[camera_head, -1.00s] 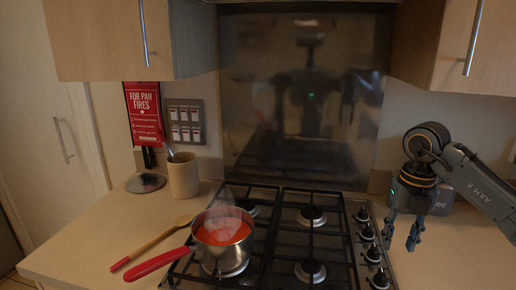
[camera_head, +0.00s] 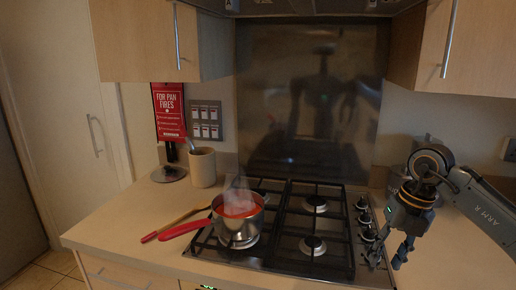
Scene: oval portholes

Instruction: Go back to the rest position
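My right gripper (camera_head: 388,258) comes in from the right and points down over the right end of the hob, beside the knobs. Its fingers are apart and nothing shows between them. My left gripper is not in view. A steel saucepan (camera_head: 238,228) with a red handle and red contents stands on the front left burner of the gas hob (camera_head: 313,262), with steam above it. Its handle points left over the counter.
A wooden spoon (camera_head: 184,222) lies on the counter (camera_head: 122,220) left of the hob. A beige utensil jar (camera_head: 202,168) and a round lid (camera_head: 168,174) stand behind it. Wall cupboards (camera_head: 140,40) hang on both sides. Floor shows at lower left.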

